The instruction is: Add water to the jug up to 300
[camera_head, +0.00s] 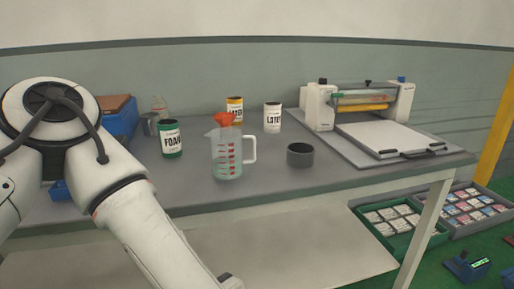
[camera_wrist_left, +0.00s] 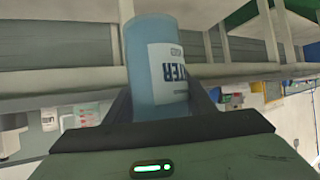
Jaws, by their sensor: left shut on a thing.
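The clear jug (camera_head: 228,160) with red markings and a white handle stands upright near the front edge of the table. I cannot read a liquid level in the jug. In the left wrist view, my left gripper (camera_wrist_left: 160,92) is shut on a blue bottle (camera_wrist_left: 148,50) with a white label; the letters "TER" show inverted. In the head view my left arm reaches down past the bottom edge, and the bottle is hidden there. My right gripper is in neither view.
The grey table (camera_head: 300,178) also carries a green-labelled can (camera_head: 172,139), a white "LATEX" can (camera_head: 272,118), a yellow-topped can (camera_head: 235,109), a dark cup (camera_head: 300,155) and a press (camera_head: 362,115). A blue bin (camera_head: 118,122) stands at the left. Crates (camera_head: 400,217) lie below right.

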